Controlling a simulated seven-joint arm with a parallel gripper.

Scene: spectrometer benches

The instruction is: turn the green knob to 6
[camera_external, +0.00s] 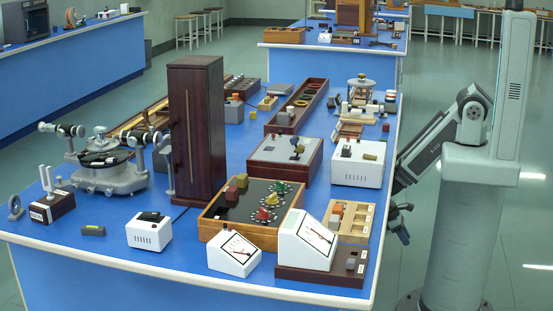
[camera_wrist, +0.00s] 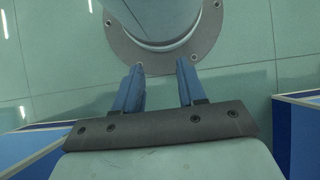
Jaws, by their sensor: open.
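The green knob (camera_external: 279,187) sits on the dark panel of a wooden-framed box (camera_external: 213,232) near the front of the blue bench. A yellow knob (camera_external: 271,199) and a red knob (camera_external: 263,214) stand in line with it, each on a ring of pale marks. The marks are too small to read, so I cannot tell where the green knob points. My gripper (camera_external: 401,222) hangs low beside the bench's right edge, away from the box. In the wrist view my gripper (camera_wrist: 160,88) is open and empty, with the floor and my base behind it.
Two white meters (camera_external: 306,242) (camera_external: 233,254) stand in front of the knob box. A tall dark wooden cabinet (camera_external: 195,130) rises behind it at left. A grey-topped box (camera_external: 285,158) and a white box (camera_external: 358,163) stand behind. The bench edge lies between my gripper and the knobs.

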